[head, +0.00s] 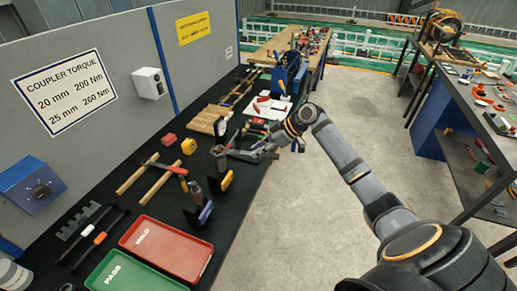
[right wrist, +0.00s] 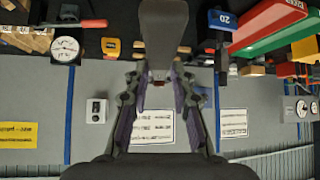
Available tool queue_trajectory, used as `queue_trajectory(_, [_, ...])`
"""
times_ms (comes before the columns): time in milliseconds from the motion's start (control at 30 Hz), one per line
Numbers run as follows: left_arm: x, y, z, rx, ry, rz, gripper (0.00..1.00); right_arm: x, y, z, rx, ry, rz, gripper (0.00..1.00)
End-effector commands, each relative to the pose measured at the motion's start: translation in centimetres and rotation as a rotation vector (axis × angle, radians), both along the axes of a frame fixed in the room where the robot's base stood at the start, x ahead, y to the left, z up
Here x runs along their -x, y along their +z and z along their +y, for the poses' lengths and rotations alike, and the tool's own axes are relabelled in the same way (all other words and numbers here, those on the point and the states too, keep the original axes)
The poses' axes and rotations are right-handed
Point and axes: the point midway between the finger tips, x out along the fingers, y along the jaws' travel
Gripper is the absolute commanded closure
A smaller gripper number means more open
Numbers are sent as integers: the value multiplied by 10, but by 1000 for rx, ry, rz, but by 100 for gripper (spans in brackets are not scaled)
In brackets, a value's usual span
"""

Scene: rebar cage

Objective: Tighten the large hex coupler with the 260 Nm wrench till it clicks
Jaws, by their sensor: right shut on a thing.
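My right gripper (head: 258,152) is over the bench near its right edge. In the right wrist view its fingers (right wrist: 160,76) are closed on a dark grey, flat-sided thing (right wrist: 163,32). I cannot tell whether this is a wrench. I cannot make out the large hex coupler. My left gripper is not in view.
A red HOLD tray (head: 146,238) and a green PASS tray (head: 102,272) are at the bench's front. A torque sign (head: 64,87) hangs on the wall. Floor right of the bench is clear.

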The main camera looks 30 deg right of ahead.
Motion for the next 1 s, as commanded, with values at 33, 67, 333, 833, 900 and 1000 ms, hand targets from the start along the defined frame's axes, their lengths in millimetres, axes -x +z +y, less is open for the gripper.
queue_trajectory(33, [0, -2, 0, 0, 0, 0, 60, 0, -1, 0, -1, 0, -2, 100])
queue_trajectory(67, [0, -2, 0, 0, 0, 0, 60, 0, -2, 0, -1, 0, -2, 100])
queue_trajectory(333, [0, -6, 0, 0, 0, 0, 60, 0, -9, 0, -2, 0, -1, 100])
queue_trajectory(833, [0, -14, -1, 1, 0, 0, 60, 0, -21, 0, -2, 0, -1, 100])
queue_trajectory(900, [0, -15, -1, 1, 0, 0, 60, 0, -23, 0, -2, 0, -1, 100])
queue_trajectory(1000, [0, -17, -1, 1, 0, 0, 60, 0, -25, 0, -2, 0, -1, 100])
